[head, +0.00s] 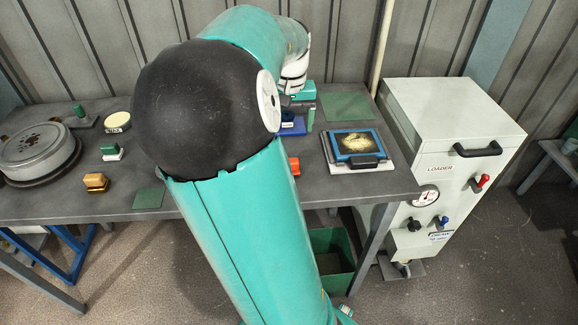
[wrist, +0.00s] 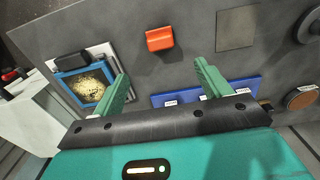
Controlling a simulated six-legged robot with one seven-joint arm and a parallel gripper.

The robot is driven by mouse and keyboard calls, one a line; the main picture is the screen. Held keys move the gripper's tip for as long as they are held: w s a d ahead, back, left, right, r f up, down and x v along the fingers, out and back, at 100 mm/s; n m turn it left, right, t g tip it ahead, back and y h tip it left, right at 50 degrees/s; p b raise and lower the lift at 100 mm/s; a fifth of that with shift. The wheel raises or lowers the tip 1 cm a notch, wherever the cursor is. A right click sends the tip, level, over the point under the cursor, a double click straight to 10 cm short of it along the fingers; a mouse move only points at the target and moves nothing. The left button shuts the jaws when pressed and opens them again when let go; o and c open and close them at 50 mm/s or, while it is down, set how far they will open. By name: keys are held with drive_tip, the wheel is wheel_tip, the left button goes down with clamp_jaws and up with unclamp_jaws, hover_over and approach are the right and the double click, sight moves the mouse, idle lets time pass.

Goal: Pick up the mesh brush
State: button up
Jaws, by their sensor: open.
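I cannot tell for sure which thing is the mesh brush. A small orange-red block (wrist: 159,39) lies on the grey bench, beyond my fingertips in the wrist view; it also shows in the head view (head: 294,166), partly behind my arm. A green piece with a white base (head: 111,152) and an amber block (head: 96,182) lie on the left of the bench. My gripper (wrist: 161,69) is open and empty, its two green fingers wide apart above the bench. A blue tray (wrist: 240,87) with white labels lies beneath it, partly hidden by the right finger.
A blue-framed panel with a yellowish grainy middle (head: 357,142) lies on the bench's right. The white loader cabinet (head: 450,130) stands beyond that end. A large round metal pan (head: 38,150) is at the far left. A green bin (head: 330,262) stands under the bench.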

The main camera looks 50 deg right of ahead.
sight(292, 160)
wheel_tip(292, 160, down, 13)
drive_tip(key=shift+a+f, duration=0.1)
drive_tip(key=shift+f, duration=0.1)
drive_tip(key=c, duration=1.1)
drive_tip(key=shift+r, duration=0.1)
drive_tip(key=shift+r, duration=0.5)
drive_tip(key=r, duration=0.2)
drive_tip(key=shift+s+r, duration=0.25)
drive_tip(key=shift+r, duration=0.15)
drive_tip(key=s+d+r, duration=0.5)
drive_tip(key=s+r, duration=0.4)
drive_tip(key=s, duration=0.3)
drive_tip(key=shift+s+d, duration=0.15)
drive_tip(key=shift+s, duration=0.1)
